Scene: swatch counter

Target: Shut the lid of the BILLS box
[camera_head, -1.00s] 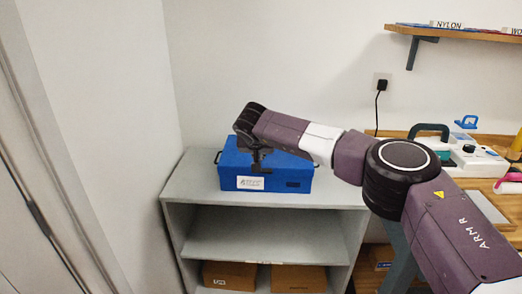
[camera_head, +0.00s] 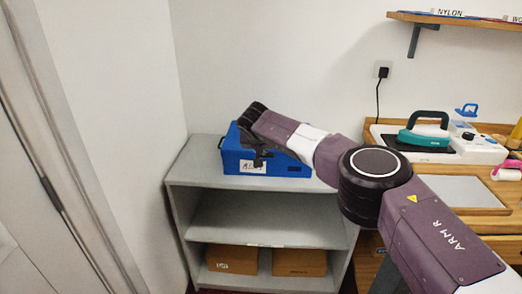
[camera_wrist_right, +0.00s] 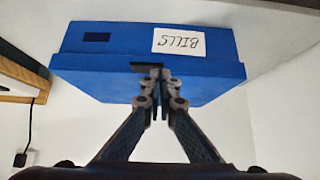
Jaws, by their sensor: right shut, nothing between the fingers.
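The BILLS box (camera_head: 296,171) is blue and stands on top of the grey shelf unit. Its white BILLS label (camera_wrist_right: 178,41) reads upside down in the right wrist view. The lid (camera_wrist_right: 90,82) looks down flat on the box; I cannot tell whether a thin gap is left. My right gripper (camera_head: 260,160) is shut and empty, over the front part of the box, partly covering the label in the head view. In the right wrist view its fingertips (camera_wrist_right: 155,69) are at the lid's front edge; contact is unclear. My left gripper is out of view.
The grey shelf unit (camera_head: 205,178) holds cardboard boxes (camera_head: 299,262) on its lower level. A wall stands close on the left.

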